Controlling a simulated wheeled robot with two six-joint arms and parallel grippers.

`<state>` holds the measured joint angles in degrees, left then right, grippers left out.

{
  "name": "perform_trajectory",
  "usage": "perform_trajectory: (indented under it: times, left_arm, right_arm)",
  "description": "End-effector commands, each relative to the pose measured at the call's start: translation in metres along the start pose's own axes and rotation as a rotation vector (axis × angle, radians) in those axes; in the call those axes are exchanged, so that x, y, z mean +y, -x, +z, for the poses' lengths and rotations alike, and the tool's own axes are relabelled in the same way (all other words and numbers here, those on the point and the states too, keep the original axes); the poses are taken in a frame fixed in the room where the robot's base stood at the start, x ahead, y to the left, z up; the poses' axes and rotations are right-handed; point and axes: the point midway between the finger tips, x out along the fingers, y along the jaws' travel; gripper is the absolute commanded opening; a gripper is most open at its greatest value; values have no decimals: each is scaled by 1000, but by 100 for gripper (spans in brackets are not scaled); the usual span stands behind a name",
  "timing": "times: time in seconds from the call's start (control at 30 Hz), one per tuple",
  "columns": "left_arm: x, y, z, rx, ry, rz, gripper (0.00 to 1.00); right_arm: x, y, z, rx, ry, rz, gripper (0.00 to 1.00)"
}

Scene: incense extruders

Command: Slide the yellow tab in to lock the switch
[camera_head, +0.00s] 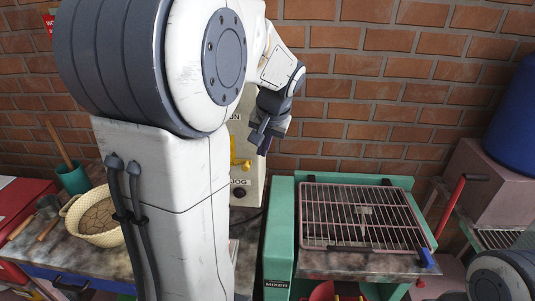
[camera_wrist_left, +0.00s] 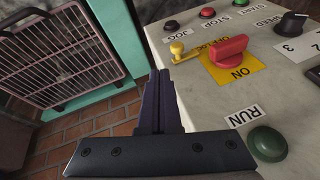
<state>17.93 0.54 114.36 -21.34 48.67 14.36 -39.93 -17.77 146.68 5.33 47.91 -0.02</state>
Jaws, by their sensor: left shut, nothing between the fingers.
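The yellow tab (camera_wrist_left: 180,50) sticks out to the left of the red rotary switch (camera_wrist_left: 229,58) on the grey control panel (camera_wrist_left: 205,93). The switch sits on a yellow plate (camera_wrist_left: 222,75) with an ON label. My left gripper (camera_wrist_left: 160,73) is shut and empty, its dark fingers pressed together just left of and below the tab in the left wrist view; I cannot tell whether they touch it. In the head view the left gripper (camera_head: 264,138) is beside the panel's right edge, and my arm hides much of the panel. My right gripper is out of view.
The panel also carries a green RUN button (camera_wrist_left: 267,143), a black speed knob (camera_wrist_left: 292,22) and a red stop button (camera_wrist_left: 208,12). A green mixer with a pink grille (camera_head: 360,215) stands to the right. A woven basket (camera_head: 95,215) is at left.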

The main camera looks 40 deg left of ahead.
Motion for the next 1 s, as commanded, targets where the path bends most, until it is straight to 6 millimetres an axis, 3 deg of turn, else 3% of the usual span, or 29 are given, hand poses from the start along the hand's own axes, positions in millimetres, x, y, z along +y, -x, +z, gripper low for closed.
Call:
perform_trajectory:
  times: [0.1, 0.33, 0.83, 1.0]
  left_arm:
    - [0, -25, 1, -6, 1, 0, 0]
    - [-16, -50, 7, -2, 1, 1, 0]
    - [-20, -59, 9, 0, 0, 1, 0]
    - [-34, -68, 14, 0, 4, 0, 0]
  right_arm:
    - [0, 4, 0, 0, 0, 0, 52]
    - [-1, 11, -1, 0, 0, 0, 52]
    - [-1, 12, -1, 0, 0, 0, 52]
    - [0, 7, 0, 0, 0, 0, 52]
